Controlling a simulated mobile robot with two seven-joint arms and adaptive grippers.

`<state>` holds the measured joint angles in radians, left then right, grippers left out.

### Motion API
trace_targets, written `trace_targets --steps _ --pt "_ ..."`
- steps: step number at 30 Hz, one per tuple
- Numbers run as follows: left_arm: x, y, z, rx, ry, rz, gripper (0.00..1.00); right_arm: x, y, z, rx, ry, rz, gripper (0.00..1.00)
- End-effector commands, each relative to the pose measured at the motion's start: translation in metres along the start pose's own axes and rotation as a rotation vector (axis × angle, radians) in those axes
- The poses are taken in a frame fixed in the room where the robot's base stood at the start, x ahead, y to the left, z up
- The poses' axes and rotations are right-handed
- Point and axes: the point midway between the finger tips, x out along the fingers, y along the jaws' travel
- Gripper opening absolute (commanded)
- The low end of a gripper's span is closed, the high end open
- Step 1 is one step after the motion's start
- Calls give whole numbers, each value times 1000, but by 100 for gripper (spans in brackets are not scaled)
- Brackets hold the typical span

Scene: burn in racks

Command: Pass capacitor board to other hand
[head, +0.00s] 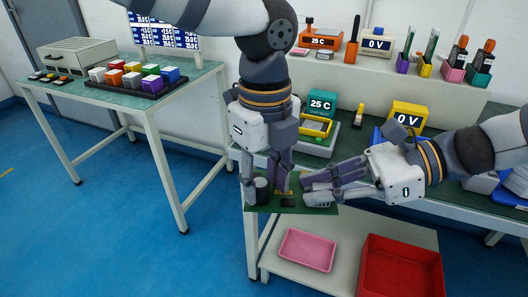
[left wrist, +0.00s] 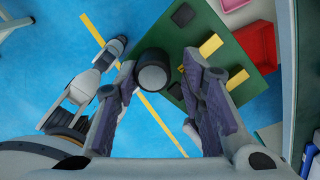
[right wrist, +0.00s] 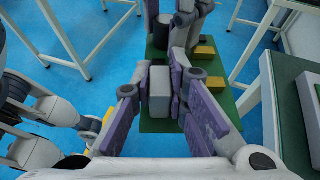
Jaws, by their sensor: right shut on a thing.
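The capacitor board is a green plate (head: 322,209) held level at the front of the bench. It bears a dark cylindrical capacitor (head: 262,189), dark blocks and yellow parts. My right gripper (head: 308,188) reaches in from the right and is shut on the board; the right wrist view shows a grey block (right wrist: 160,92) between its fingers. My left gripper (head: 264,184) points down over the board's left part. In the left wrist view its fingers are spread, with the capacitor (left wrist: 153,72) between them, closer to the left finger. Whether either finger touches it I cannot tell.
A pink tray (head: 307,249) and a red bin (head: 400,268) are on the lower shelf below the board. A side table (head: 150,108) at the left bears coloured blocks. The bench behind holds a green-display device (head: 320,105) and yellow meter (head: 407,115). Blue floor is free at left.

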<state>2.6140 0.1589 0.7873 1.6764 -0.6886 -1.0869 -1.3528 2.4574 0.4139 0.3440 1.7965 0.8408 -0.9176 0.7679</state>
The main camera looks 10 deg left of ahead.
Motion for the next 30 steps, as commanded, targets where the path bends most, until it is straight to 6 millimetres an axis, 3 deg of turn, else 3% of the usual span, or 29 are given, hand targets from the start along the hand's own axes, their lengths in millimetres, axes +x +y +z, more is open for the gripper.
trace_targets --steps 10,15,17,18,21,30 --pt "9 2 0 -2 0 8 36 0 0 5 -7 -10 1 0" --pt "9 2 0 -2 0 6 0 0 0 5 -6 -10 2 0" --pt "9 1 0 -2 0 5 0 0 0 4 -6 -9 3 0" --pt "8 1 0 -2 1 3 0 0 1 4 -6 -9 3 21" --pt "8 1 0 -2 0 2 0 0 1 4 -5 -8 3 38" --pt "8 1 0 -2 0 2 0 -3 0 3 -4 -6 0 38"
